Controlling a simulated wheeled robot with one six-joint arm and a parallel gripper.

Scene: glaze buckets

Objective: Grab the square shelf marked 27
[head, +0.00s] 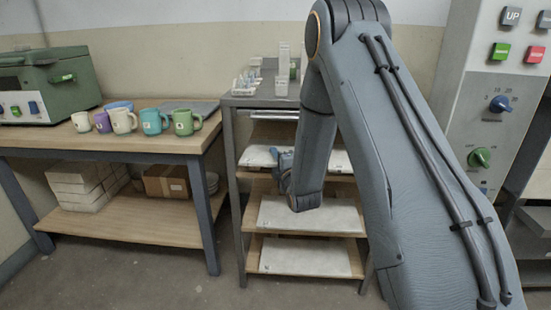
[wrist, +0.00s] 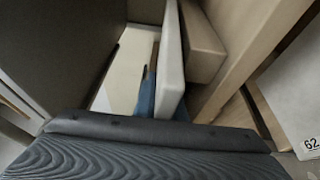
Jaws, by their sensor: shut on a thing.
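In the wrist view a pale slab (wrist: 171,62), seen on its edge, is held at the jaws of my gripper (wrist: 160,98). A blue finger shows against its left side; the other finger is mostly hidden. In the head view my gripper (head: 283,168) is at the upper wooden tier of the metal rack, at a white slab (head: 258,157), with my arm covering part of it. No number 27 can be read on the held slab.
More white slabs lie on the lower tiers, a middle one (head: 335,216) and a bottom one (head: 305,257). A slab marked 62 (wrist: 300,125) is at the right in the wrist view. Mugs stand on the workbench (head: 105,145) at left. A control panel (head: 490,100) stands at right.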

